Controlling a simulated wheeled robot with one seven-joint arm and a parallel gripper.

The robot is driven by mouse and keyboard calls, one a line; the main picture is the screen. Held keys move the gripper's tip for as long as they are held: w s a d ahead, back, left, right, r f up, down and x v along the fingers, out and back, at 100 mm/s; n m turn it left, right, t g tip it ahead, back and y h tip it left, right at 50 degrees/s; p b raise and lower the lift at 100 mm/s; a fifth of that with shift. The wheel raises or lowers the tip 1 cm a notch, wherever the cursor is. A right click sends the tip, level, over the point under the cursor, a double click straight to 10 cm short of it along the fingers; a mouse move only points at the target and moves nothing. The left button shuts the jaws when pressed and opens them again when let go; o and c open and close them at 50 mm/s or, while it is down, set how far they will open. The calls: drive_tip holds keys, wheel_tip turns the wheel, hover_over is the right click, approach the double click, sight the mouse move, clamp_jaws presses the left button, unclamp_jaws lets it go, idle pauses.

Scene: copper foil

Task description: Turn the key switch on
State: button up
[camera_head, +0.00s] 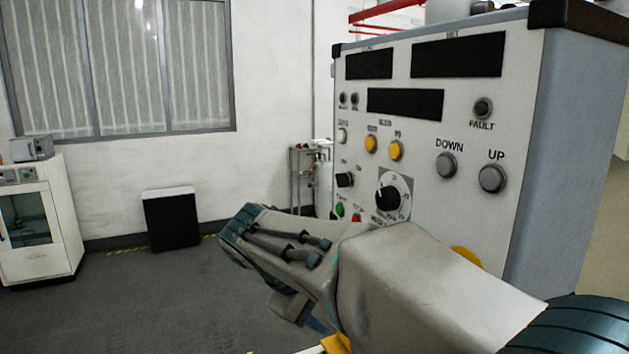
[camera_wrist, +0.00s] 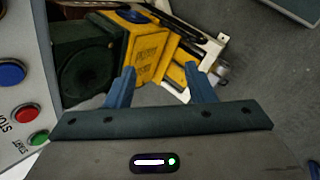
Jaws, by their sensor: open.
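The control panel (camera_head: 450,110) is a pale cabinet front at the right of the head view. A small black knob (camera_head: 344,180) sits at its lower left, with tiny labels around it. I cannot tell for certain whether it is the key switch. A larger black dial (camera_head: 388,198) is to its right. My gripper (camera_wrist: 161,84) is open and empty in the wrist view, its two blue fingers apart and pointing away from the panel's buttons. In the head view my arm stands before the panel and hides its lower part.
Green (camera_head: 339,210) and red (camera_head: 356,218) buttons sit below the knob. The wrist view shows a blue button (camera_wrist: 10,73) at the left edge. A yellow and black machine (camera_wrist: 145,50) stands on the floor beyond the fingers. Open floor (camera_head: 190,295) lies at the left.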

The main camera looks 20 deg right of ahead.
drive_tip(key=w+r+n+h, duration=0.2)
drive_tip(key=w+r+h, duration=0.4)
drive_tip(key=w+r, duration=0.4)
drive_tip(key=m+g+h, duration=0.1)
drive_tip(key=h, duration=0.4)
approach(343, 180)
drive_tip(key=d+p, duration=0.3)
drive_tip(key=d, duration=0.5)
drive_tip(key=shift+p, duration=0.35)
drive_tip(key=shift+w, duration=0.1)
drive_tip(key=c, duration=1)
